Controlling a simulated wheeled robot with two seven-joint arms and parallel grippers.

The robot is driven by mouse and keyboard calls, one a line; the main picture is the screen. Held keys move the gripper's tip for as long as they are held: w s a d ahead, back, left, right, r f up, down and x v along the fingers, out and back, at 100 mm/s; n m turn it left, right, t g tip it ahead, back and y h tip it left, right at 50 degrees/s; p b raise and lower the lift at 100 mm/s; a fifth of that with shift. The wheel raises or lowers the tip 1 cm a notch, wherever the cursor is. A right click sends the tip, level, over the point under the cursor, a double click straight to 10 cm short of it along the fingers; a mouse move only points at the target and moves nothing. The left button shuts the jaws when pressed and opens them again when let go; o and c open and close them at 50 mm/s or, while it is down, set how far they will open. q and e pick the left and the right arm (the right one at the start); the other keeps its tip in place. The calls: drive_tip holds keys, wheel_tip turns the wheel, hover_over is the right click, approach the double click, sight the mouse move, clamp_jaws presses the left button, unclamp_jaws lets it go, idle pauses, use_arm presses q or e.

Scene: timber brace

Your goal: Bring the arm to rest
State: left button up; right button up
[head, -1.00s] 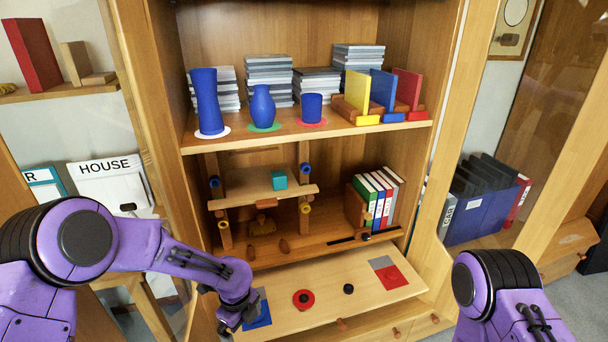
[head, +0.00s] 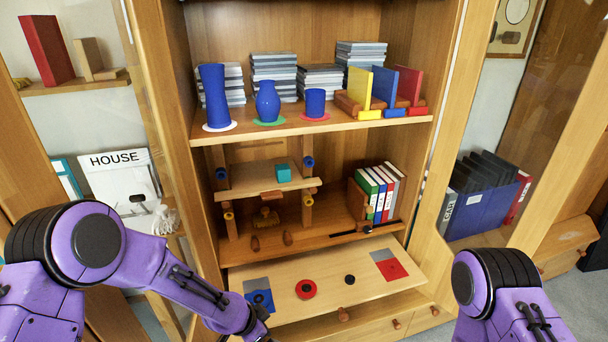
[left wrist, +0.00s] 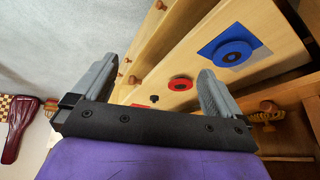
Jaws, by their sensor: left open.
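My left arm (head: 205,295) reaches in from the left, and its wrist end lies at the bottom edge of the head view, in front of the pull-out board. My left gripper (left wrist: 155,85) shows in the left wrist view with its two fingers wide apart and nothing between them. It is clear of the board's pieces. Of my right arm (head: 497,300), only upper links show at the lower right; its gripper is out of view.
The pull-out board (head: 325,275) carries a blue disc (head: 260,299) on a blue square, a red ring (head: 306,289) and a small black disc (head: 350,280). A timber frame with a teal cube (head: 283,173) stands on the shelf above. Open cabinet doors flank both sides.

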use_arm(q)
drive_tip(key=s+a+f+n+y, duration=0.3)
drive_tip(key=s+a+n, duration=0.5)
drive_tip(key=s, duration=0.6)
drive_tip(key=s+a+f+n+y, duration=0.4)
drive_tip(key=s+a+n, duration=0.5)
drive_tip(key=s+a, duration=0.3)
drive_tip(key=s, duration=0.3)
drive_tip(key=shift+f+n, duration=0.2)
drive_tip(key=shift+n, duration=0.1)
